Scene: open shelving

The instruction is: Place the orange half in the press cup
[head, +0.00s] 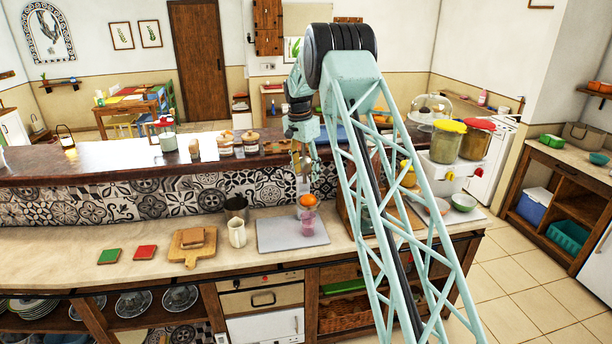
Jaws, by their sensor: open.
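An orange piece (310,200), which looks like the orange half, shows above a translucent pink cup (308,222) on the counter. I cannot tell whether it rests in a press cup or on a part just behind the pink cup; the press itself is hard to make out at this size. My gripper (302,176) points down just above and slightly left of the orange piece. It is open and appears empty, with a small gap between its fingertips and the orange piece.
A grey board (268,236) lies under the pink cup. Green and red coasters (145,252) lie farther left. The tiled raised ledge (150,198) runs behind.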

